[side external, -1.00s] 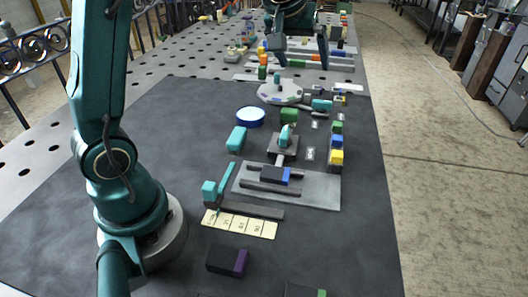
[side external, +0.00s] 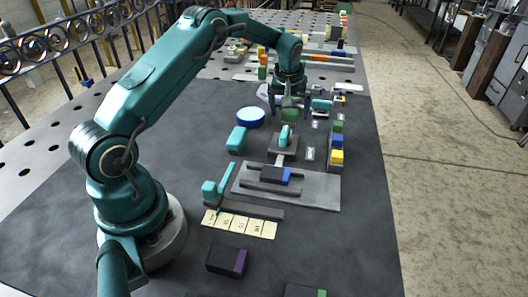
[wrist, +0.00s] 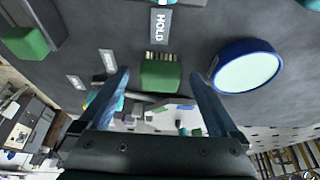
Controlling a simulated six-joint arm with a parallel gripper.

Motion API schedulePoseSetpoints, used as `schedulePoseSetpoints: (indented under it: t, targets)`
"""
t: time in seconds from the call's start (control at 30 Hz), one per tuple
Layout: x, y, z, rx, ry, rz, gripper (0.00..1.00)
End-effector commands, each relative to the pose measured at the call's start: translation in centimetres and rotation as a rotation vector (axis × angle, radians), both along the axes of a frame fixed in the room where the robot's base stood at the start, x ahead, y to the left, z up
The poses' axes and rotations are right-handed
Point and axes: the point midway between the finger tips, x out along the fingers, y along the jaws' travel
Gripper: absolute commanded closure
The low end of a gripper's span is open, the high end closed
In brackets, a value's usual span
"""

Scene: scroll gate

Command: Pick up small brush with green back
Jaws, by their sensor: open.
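The small brush (wrist: 160,75) has a green back, with a row of pale bristles on its upper edge in the wrist view. It lies on the dark mat, and it also shows in the side view (side external: 289,116), partly hidden by my fingers. My gripper (side external: 292,104) points down at the brush. In the wrist view my gripper (wrist: 160,77) is open, with one finger on each side of the brush and space between. It holds nothing. I cannot tell how high the fingertips are above the mat.
A blue-rimmed round dish (wrist: 246,66) lies right of the brush in the wrist view. A HOLD label (wrist: 160,26) is on the mat beyond the bristles. In the side view a teal block (side external: 236,139) and a grey slide fixture (side external: 318,190) stand nearer. Colored blocks (side external: 337,142) line the right.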

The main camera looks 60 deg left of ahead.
Motion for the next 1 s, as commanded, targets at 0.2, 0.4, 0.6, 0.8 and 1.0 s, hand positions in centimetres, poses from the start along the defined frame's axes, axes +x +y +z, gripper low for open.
schedulePoseSetpoints:
  t: [0.2,0.4,0.6,0.8,1.0]
  targets:
    - [0.22,0.22,-0.75,0.0,-0.001,0.0,0.03]
    - [0.21,0.2,-0.72,0.0,-0.001,0.0,0.1]
    - [0.21,0.18,-0.72,-0.001,-0.001,0.0,0.87]
    - [0.21,0.18,-0.7,0.0,-0.001,0.0,0.93]
    - [0.25,0.2,-0.14,0.001,-0.002,0.0,0.93]
